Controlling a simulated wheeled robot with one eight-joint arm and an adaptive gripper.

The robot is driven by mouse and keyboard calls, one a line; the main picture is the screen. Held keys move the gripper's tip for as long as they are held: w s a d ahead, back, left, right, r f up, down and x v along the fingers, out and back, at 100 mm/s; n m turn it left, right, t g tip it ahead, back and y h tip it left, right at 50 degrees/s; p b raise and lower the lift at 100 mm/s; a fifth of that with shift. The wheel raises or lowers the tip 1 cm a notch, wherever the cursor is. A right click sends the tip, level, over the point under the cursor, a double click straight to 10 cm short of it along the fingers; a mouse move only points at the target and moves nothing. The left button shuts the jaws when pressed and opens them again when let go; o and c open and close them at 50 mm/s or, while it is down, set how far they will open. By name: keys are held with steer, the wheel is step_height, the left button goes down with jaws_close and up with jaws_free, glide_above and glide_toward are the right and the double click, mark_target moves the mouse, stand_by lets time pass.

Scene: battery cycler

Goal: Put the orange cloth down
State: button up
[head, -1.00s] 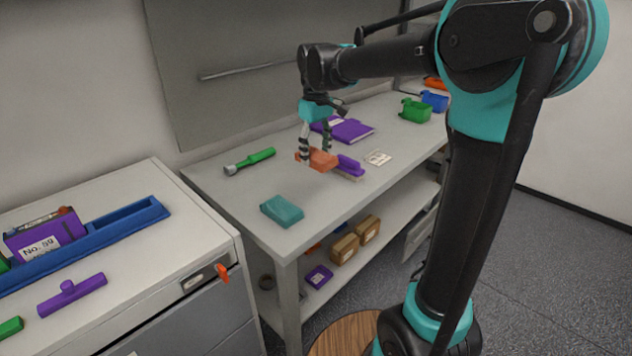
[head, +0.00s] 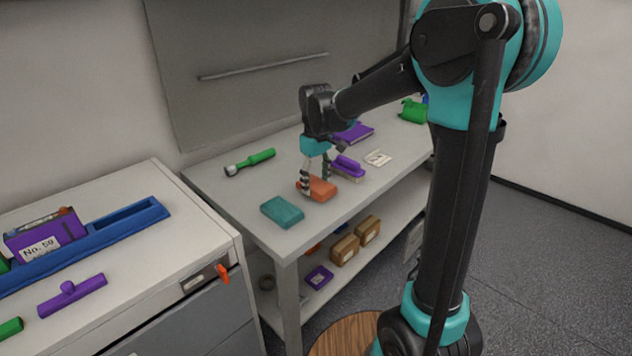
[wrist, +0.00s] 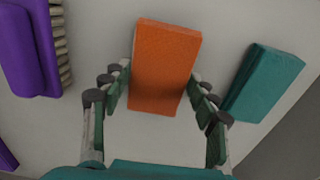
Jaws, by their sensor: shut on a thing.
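The orange cloth (head: 318,189) is a folded block at the workbench's front part, between the teal cloth and the purple brush. My gripper (head: 314,187) is shut on it, with a finger on each side; in the wrist view the cloth (wrist: 163,70) lies between the fingertips (wrist: 158,95). The cloth is at or just above the bench top; I cannot tell whether it touches.
A teal folded cloth (head: 282,212) lies close on the left, also in the wrist view (wrist: 262,82). A purple brush (head: 347,166) lies on the right. A green-handled tool (head: 250,162) and a white card (head: 378,158) lie farther off. Bare bench lies behind the teal cloth.

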mark_target(318, 184)
steer(key=shift+f, duration=0.35)
steer(key=o, duration=1.2)
steer(key=r, duration=1.7)
steer(key=shift+s+d+r, duration=0.2)
steer(key=shift+d+r, duration=0.05)
steer(key=shift+r, duration=0.1)
